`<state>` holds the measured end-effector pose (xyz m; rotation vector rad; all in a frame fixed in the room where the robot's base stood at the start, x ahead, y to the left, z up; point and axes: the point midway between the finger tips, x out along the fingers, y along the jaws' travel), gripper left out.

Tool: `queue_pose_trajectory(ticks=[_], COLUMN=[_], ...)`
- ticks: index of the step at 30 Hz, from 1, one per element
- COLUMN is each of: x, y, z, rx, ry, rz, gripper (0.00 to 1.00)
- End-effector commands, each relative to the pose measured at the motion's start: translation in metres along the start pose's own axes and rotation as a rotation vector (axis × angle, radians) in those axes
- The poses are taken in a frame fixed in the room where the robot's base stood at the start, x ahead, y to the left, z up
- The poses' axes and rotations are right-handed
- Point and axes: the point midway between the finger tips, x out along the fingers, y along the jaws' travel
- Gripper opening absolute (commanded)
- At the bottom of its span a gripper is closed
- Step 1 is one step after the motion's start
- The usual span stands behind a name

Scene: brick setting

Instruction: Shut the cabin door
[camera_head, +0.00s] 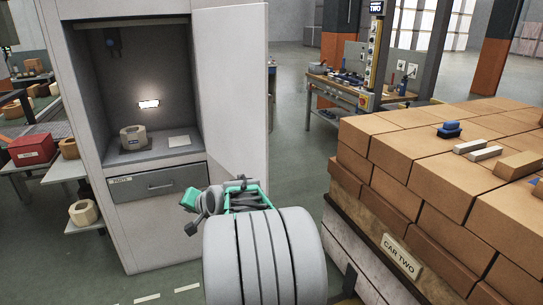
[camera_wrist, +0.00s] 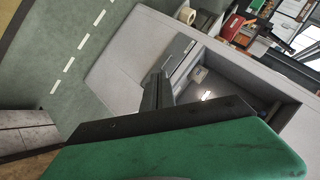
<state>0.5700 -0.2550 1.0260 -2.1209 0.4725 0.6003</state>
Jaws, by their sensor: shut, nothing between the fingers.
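The grey cabin (camera_head: 80,130) stands at the left in the head view. Its door (camera_head: 236,90) is a plain light grey panel on the right side, swung open with the inside exposed. My gripper (camera_wrist: 157,90) is shut and empty in the wrist view, in front of the cabin front (camera_wrist: 122,62). In the head view my green wrist is low before the door; my arm hides the fingertips and door bottom.
A grey drawer (camera_head: 158,184) sits below the shelf. A pallet of brown bricks (camera_head: 400,150) labelled CAR TWO stands close on the right. A workbench (camera_head: 340,85) is behind. Side shelves with a red box (camera_head: 31,149) are at the left. Floor shows between cabin and bricks.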

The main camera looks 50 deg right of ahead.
Motion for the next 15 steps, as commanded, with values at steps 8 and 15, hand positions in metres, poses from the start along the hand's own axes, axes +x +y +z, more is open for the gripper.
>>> queue_pose_trajectory(ticks=[8,15], x=[-0.063,-0.085], y=[0.198,0.23], z=[-0.233,-0.264], rx=[0.702,0.793], ry=[0.556,0.645], rz=[-0.343,-0.426], gripper=[0.0,0.0])
